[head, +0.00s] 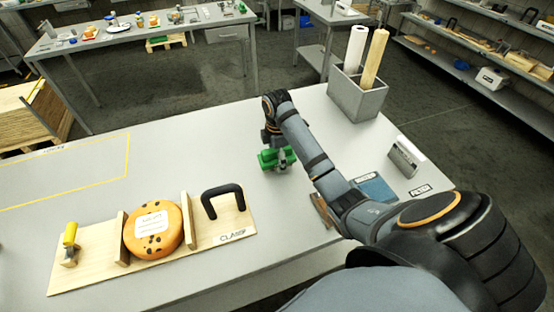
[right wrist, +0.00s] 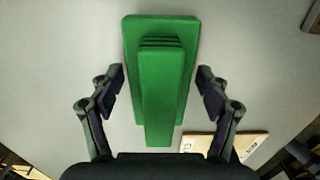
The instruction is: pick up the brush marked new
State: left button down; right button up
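A green brush (head: 268,160) lies on the grey table, partly hidden under my right gripper (head: 279,158) in the head view. In the right wrist view the green brush (right wrist: 160,75) has a flat block and a long raised handle. No "new" mark is readable on it. My right gripper (right wrist: 160,90) is open, with its fingers apart on either side of the handle's near part, and a gap shows on both sides. I cannot tell its exact height above the table. My left gripper is not in view.
A wooden clamp board (head: 95,265) holds an orange cheese wheel (head: 155,243) at the front left. A grey bin (head: 358,98) with rolls stands at the back right. A blue pad (head: 376,190) and a metal block (head: 405,158) lie right. The table's left middle is clear.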

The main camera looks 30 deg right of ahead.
jog(key=c, duration=1.1)
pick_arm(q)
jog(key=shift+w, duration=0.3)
pick_arm(e)
jog(key=shift+c, duration=0.2)
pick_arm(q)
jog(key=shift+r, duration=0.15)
pick_arm(e)
jog(key=shift+r, duration=0.1)
